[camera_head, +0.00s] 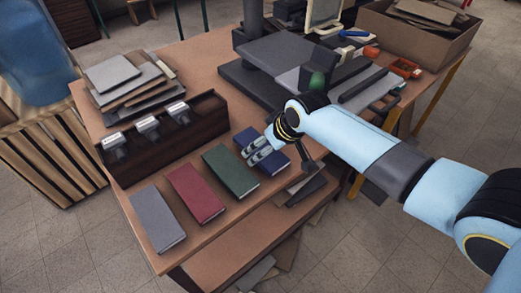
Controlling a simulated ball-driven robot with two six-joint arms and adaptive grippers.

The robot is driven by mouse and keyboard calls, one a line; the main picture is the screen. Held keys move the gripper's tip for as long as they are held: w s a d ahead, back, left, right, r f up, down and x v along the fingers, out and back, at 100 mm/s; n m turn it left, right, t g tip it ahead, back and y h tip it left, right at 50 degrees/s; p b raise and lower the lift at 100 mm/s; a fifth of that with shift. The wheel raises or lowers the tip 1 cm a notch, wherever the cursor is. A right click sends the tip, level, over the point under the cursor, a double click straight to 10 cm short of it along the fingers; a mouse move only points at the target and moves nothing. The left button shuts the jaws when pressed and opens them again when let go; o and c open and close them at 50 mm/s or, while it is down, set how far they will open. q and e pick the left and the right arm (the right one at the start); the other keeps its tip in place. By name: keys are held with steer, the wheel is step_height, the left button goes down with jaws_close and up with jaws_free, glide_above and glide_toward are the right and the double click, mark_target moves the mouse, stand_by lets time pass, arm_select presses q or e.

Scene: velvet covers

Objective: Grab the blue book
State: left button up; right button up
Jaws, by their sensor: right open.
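The blue book (272,164) lies on the wooden table at the right end of a row of books. My right gripper (254,157) is over it, with its two fingers open and pointing left. The fingers and wrist hide part of the book's cover. I cannot tell whether the fingers touch the book. My left gripper is not in view.
A green book (230,171), a red book (195,193) and a grey book (157,219) lie to the left. A dark wooden box (176,140) stands behind them. Dark equipment (275,62) and a cardboard box (424,42) are farther back. The table's front edge (225,229) is close to the books.

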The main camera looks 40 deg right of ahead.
mark_target(263, 147)
steer(key=x, duration=0.3)
steer(key=shift+w+d+f+b, duration=0.15)
steer(key=shift+w+f+b, duration=0.1)
steer(key=shift+w+b, duration=0.1)
steer(key=c, duration=1.4)
